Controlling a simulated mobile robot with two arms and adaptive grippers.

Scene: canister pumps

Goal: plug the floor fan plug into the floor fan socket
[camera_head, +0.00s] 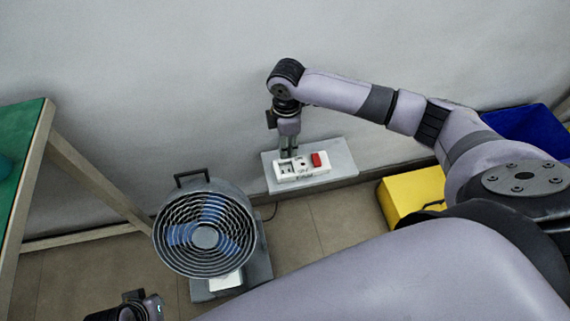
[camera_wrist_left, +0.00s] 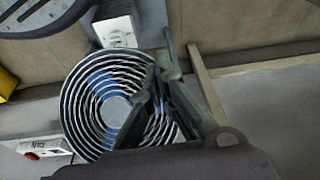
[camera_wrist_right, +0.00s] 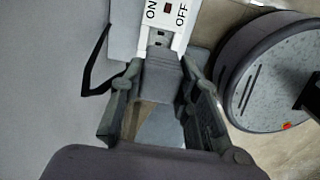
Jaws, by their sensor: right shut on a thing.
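A white power strip (camera_head: 302,167) with sockets and a red switch (camera_head: 319,160) lies on a grey board at the wall. My right gripper (camera_head: 289,151) points down at the strip's left end. In the right wrist view its fingers (camera_wrist_right: 160,95) are shut on a grey plug (camera_wrist_right: 163,75). The plug is against or just in front of the strip's end (camera_wrist_right: 165,28); whether it is seated cannot be seen. The floor fan (camera_head: 204,234) stands left of the strip. My left gripper (camera_wrist_left: 165,85) is in front of the fan in the left wrist view, with nothing visibly held; its opening is unclear.
A thin dark cable (camera_head: 271,213) runs on the floor beside the fan. A green-topped table (camera_head: 28,150) is at the left. A yellow box (camera_head: 412,194) and a blue bin (camera_head: 525,130) stand at the right. Tiled floor between fan and yellow box is free.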

